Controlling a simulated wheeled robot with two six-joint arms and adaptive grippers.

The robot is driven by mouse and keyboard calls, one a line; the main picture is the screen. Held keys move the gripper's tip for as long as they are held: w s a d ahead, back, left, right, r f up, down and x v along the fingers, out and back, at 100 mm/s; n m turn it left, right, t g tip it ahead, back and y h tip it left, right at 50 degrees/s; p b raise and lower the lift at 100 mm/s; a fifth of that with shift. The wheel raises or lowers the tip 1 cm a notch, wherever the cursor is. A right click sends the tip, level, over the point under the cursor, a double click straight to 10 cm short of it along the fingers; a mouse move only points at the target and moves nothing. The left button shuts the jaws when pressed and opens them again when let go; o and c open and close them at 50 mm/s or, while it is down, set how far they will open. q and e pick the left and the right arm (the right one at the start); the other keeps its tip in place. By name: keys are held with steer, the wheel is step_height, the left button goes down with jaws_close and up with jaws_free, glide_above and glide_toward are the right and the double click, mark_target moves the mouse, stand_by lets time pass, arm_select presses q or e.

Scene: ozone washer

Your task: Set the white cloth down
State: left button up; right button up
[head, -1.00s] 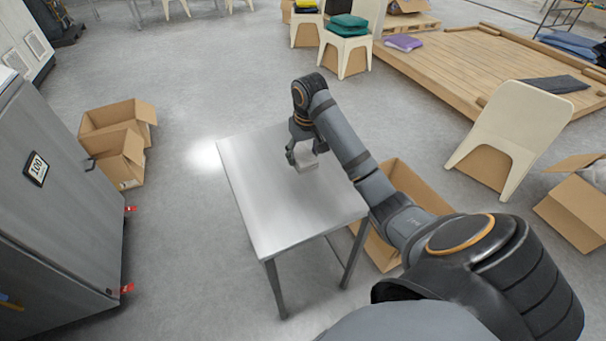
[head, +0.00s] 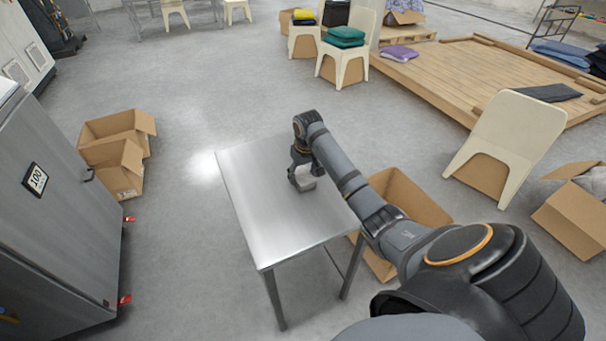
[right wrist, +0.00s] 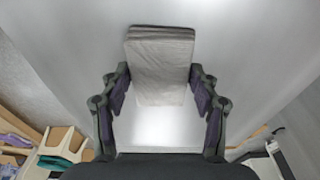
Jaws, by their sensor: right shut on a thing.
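The white cloth (head: 306,186) is a small folded, pale grey-looking stack at the metal table (head: 268,225). In the right wrist view the folded cloth (right wrist: 160,65) lies between the fingers, its layered edge toward the top. My right gripper (head: 302,175) points down over the table and is shut on the cloth, which it partly hides in the head view. The cloth is at or just above the tabletop; I cannot tell whether it touches. In the right wrist view the gripper's two fingers (right wrist: 160,100) flank the cloth. My left gripper is not in view.
The tabletop around the cloth is bare. An open cardboard box (head: 410,198) stands on the floor beside the table's right side. A grey cabinet (head: 55,215) stands at the left. A white chair (head: 513,135) and a wooden platform (head: 460,75) are at the right.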

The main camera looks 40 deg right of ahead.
mark_target(305, 178)
steer(key=o, duration=1.3)
steer(key=shift+f, duration=0.1)
steer(key=shift+c, duration=0.2)
steer(key=r, duration=0.6)
steer(key=s+r, duration=0.1)
steer(key=r, duration=0.2)
steer(key=shift+s+a+b, duration=0.1)
steer(key=shift+b, duration=0.2)
steer(key=r, duration=0.2)
steer(key=r+p, duration=0.1)
steer(key=shift+s+a+r, duration=0.1)
steer(key=shift+s, duration=0.2)
